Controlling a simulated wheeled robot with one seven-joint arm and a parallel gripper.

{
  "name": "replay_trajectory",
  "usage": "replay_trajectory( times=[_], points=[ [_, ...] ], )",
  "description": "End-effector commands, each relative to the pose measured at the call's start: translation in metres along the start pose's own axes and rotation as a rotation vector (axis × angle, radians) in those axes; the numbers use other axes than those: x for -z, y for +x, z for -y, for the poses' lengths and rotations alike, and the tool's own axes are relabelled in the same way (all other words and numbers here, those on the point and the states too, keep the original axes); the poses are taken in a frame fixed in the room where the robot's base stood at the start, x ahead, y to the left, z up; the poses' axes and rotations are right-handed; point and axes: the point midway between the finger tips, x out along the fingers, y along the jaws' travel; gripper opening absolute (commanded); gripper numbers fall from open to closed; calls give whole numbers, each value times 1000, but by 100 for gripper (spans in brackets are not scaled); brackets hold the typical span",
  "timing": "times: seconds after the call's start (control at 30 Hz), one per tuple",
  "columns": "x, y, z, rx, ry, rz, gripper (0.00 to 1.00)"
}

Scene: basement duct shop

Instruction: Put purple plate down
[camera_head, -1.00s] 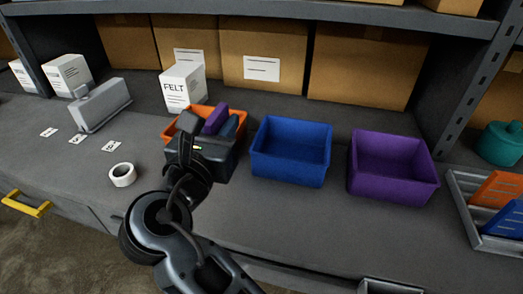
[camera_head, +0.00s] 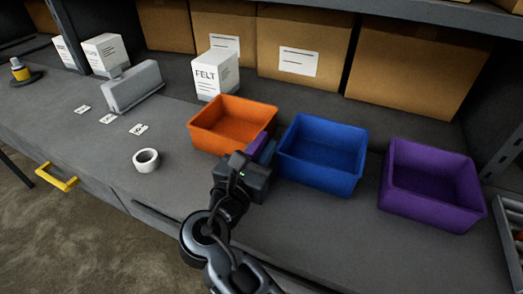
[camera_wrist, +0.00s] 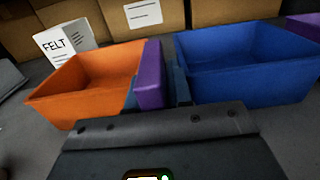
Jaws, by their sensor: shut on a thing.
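My gripper (camera_head: 262,152) is shut on the purple plate (camera_wrist: 150,76), which stands upright between the fingers in the wrist view. In the head view only a small part of the purple plate (camera_head: 256,143) shows, the rest hidden by my gripper. The plate is in front of the gap between the orange bin (camera_head: 205,138) and the blue bin (camera_head: 325,176). The purple bin (camera_head: 430,208) stands to the right of the blue one. The bins that I can see into look empty.
A white tape roll (camera_head: 146,160), small labels (camera_head: 107,118) and a grey metal holder (camera_head: 133,87) lie on the bench at left. A FELT box (camera_head: 215,75) and cardboard boxes (camera_head: 300,47) stand behind. A tray (camera_head: 510,225) is at the right edge. Bench front is partly clear.

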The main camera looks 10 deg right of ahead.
Motion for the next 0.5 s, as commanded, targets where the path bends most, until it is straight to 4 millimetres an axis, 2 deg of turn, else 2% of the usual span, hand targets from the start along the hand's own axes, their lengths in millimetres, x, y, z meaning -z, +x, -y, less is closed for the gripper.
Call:
replay_trajectory(
  times=[0.4, 0.43, 0.5],
  points=[
    [7, 0, 0, 0, 0, 0, 0],
    [7, 0, 0, 0, 0, 0, 21],
    [7, 0, 0, 0, 1, 0, 28]
  ],
)
